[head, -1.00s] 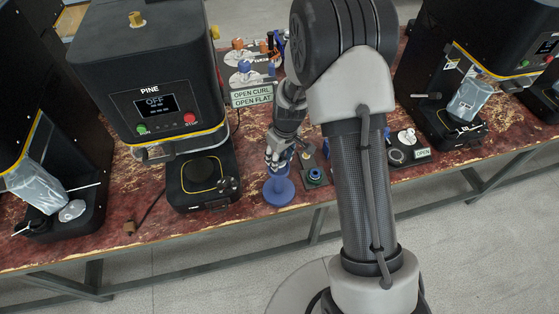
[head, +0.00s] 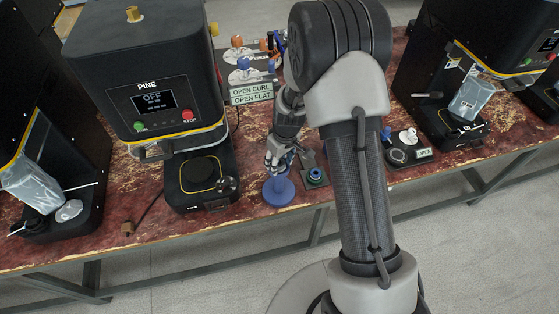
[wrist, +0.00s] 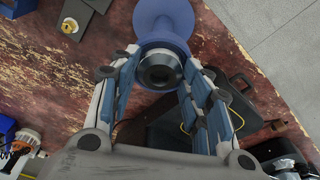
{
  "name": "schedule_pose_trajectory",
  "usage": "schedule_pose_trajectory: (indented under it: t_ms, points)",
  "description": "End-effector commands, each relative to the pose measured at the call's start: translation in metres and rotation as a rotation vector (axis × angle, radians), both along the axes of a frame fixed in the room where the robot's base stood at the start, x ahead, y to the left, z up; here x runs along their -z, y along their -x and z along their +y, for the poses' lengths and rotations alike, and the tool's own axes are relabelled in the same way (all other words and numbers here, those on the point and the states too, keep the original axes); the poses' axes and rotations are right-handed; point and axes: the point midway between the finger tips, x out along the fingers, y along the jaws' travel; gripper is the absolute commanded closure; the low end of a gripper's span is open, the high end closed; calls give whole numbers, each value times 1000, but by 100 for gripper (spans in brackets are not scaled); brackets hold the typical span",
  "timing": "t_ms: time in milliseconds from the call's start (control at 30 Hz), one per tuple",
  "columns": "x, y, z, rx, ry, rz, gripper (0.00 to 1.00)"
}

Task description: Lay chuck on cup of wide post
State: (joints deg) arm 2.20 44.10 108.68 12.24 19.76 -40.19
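The wide post (head: 279,192) is blue, with a broad round foot on the table. In the wrist view its foot (wrist: 163,14) is at the top and its cup rim (wrist: 148,42) is nearer me. The chuck (wrist: 160,68) is a dark round ring with a hollow middle, between my fingertips and in line with the cup. My gripper (wrist: 161,62) is shut on it, pointing down over the post; it also shows in the head view (head: 277,162). Whether the chuck touches the cup is hard to tell. The head view does not show the chuck clearly.
A dark plate with a blue ringed fitting (head: 316,176) stands just right of the post. The PINE machine (head: 150,90) is on the left, its black base (head: 203,195) close to the post. A green-lettered sign (head: 252,93) stands behind. The table's front edge is near.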

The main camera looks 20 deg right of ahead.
Motion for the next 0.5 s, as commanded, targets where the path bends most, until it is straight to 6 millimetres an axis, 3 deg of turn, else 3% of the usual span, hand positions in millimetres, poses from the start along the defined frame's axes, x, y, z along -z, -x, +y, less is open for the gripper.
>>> schedule_pose_trajectory:
  t_ms: [233,500]
  points:
    - [4,4,0,0,0,11,40]
    - [3,3,0,0,-1,8,40]
